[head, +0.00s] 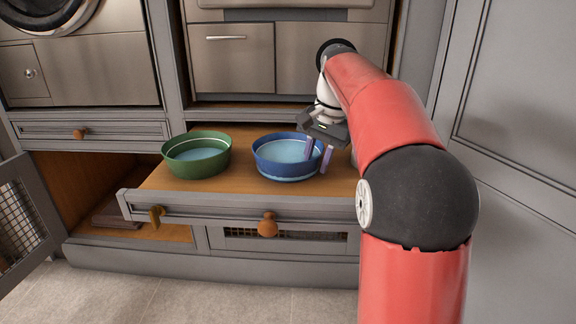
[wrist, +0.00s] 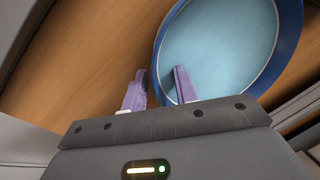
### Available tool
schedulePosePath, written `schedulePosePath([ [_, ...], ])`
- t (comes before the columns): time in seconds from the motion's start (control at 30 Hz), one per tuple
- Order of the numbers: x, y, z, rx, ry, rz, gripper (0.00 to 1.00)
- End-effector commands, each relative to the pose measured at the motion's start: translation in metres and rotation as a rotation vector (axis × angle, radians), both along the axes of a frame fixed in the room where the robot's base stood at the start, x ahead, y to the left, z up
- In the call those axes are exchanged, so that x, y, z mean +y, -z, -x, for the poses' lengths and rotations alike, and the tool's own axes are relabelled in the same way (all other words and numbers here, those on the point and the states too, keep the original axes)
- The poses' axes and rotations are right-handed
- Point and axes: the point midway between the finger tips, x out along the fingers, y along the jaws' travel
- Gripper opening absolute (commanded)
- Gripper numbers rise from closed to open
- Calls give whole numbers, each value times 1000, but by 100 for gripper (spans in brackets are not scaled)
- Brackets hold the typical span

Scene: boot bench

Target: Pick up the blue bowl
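The blue bowl (head: 283,170) stands upright on a pulled-out wooden shelf, right of its middle. It has a pale blue inside and a light band low on its wall. My gripper (head: 318,160) is at the bowl's right side, pointing down. Its two purple fingers are apart. In the wrist view, the bowl (wrist: 225,45) fills the upper right, and my gripper (wrist: 160,74) has one finger over the bowl's inside and the other outside over the wood, with the rim between them. I cannot tell whether either finger touches the wall.
A green bowl (head: 197,157) stands on the same shelf (head: 160,182), left of the blue one with a gap between. The shelf's grey front has an orange knob (head: 268,224). An open mesh door (head: 22,215) is at the far left. A tall grey panel (head: 520,120) is at right.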

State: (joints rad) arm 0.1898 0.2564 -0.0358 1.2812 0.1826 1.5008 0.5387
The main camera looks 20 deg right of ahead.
Motion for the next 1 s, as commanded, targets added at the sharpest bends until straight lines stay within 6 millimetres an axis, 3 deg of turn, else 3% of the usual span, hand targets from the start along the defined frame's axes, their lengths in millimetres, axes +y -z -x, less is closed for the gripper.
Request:
schedulePosePath([
  [0.3, 1, 7, -1, -1, -1, 1, 29],
  [0.53, 1, 7, -1, -1, -1, 1, 0],
  [1.0, 1, 5, -1, -2, -1, 1, 0],
])
